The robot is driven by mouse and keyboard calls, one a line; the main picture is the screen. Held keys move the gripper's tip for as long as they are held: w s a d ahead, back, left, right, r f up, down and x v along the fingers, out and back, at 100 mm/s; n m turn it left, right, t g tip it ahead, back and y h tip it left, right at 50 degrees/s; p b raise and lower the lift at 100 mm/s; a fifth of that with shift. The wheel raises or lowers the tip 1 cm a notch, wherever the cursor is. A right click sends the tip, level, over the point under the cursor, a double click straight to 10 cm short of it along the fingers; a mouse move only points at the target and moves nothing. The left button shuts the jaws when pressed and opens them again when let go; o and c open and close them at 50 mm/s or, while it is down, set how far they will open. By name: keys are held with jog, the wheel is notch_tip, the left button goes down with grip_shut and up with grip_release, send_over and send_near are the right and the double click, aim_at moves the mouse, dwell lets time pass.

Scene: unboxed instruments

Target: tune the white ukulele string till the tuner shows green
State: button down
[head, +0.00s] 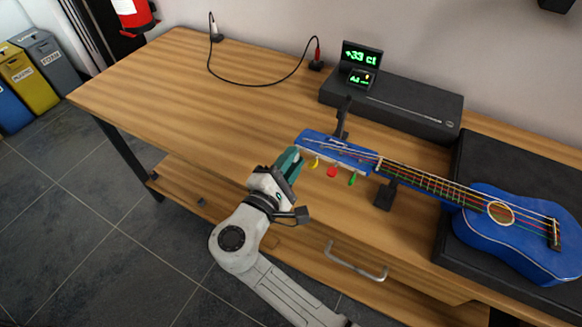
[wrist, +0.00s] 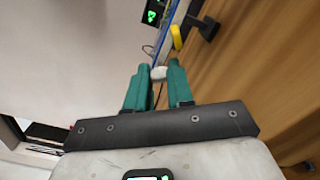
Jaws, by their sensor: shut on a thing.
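Yellow (head: 314,162), red (head: 332,172) and green (head: 352,178) tuning pegs show along the near side of the head. My gripper (head: 291,160) is at the end of the head. In the wrist view its teal fingers (wrist: 157,80) are shut on a white peg (wrist: 158,73), with the yellow peg (wrist: 177,37) just beyond. The tuner display (head: 361,57) reads "+33 ct" in green digits; its smaller screen is partly too small to read.
A black cable (head: 255,83) runs across the back of the table (head: 170,80). The table's left part is mostly clear. A drawer handle (head: 355,265) sticks out at the front.

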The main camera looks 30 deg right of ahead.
jog(key=m+b, duration=0.1)
jog(key=m, duration=0.1)
jog(key=m+b, duration=0.1)
jog(key=b, duration=0.1)
jog(key=m+b, duration=0.2)
jog(key=shift+f+m, duration=0.3)
jog(key=m+b, duration=0.3)
jog(key=shift+r+m+b, duration=0.2)
jog(key=shift+m+b, duration=0.5)
jog(key=c, duration=1.3)
grip_release()
jog(key=shift+o, duration=0.2)
